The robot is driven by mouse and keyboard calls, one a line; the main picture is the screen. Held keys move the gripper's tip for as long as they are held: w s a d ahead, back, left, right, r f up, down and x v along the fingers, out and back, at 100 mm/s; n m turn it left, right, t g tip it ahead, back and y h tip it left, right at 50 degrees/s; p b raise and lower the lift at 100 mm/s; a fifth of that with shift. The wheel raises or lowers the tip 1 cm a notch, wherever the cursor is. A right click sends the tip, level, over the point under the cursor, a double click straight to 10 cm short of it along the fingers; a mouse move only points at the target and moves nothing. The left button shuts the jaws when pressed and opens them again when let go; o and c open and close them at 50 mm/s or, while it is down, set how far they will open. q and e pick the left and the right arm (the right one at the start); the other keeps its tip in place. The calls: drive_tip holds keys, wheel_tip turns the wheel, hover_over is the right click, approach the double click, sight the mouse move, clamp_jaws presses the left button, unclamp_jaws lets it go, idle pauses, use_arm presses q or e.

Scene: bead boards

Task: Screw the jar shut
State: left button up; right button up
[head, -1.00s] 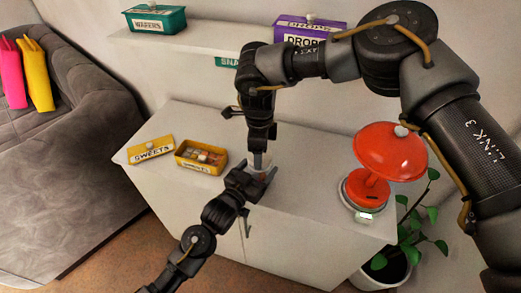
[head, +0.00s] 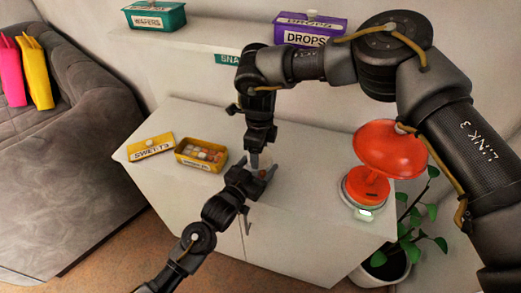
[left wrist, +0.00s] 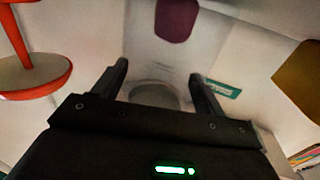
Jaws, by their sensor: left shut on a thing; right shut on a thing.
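The jar (head: 265,172) stands near the middle of the white cabinet top, mostly hidden by my grippers; only a small clear, glassy part shows. In the left wrist view a pale round rim (left wrist: 153,94) sits between my fingers, too blurred to tell jar from lid. My left gripper (head: 259,167) comes from the front, one finger on each side of the jar, shut on it. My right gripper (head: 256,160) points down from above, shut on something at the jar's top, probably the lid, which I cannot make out. Whether the lid sits level is hidden.
A yellow box (head: 182,158) of sweets stands open at left, its lid (head: 151,147) beside it. A red dish scale (head: 391,150) stands at right. A shelf (head: 205,36) above holds a teal box (head: 155,17) and a purple box (head: 309,32).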

drive_tip(key=m, duration=0.5)
drive_tip(key=shift+m, duration=0.4)
drive_tip(key=m, duration=0.8)
use_arm(q)
drive_tip(key=shift+f, duration=0.1)
use_arm(e)
drive_tip(key=m, duration=0.5)
drive_tip(key=shift+d+m, duration=0.1)
drive_tip(key=shift+m, duration=0.3)
use_arm(q)
drive_tip(key=shift+a, duration=0.1)
use_arm(e)
drive_tip(key=m, duration=0.7)
drive_tip(key=shift+s, duration=0.1)
use_arm(q)
drive_tip(key=shift+w, duration=0.1)
use_arm(e)
drive_tip(key=m, duration=0.7)
drive_tip(key=shift+m, duration=0.4)
drive_tip(key=m, duration=0.5)
drive_tip(key=shift+s, duration=0.1)
drive_tip(key=m, duration=0.4)
drive_tip(key=shift+f+m, duration=0.1)
drive_tip(key=shift+m, duration=0.3)
drive_tip(key=m, duration=0.6)
drive_tip(key=shift+a+m, duration=0.2)
drive_tip(key=shift+m, duration=0.2)
drive_tip(key=o, duration=1)
drive_tip(key=shift+o, duration=0.2)
wheel_tip(320, 180, up, 12)
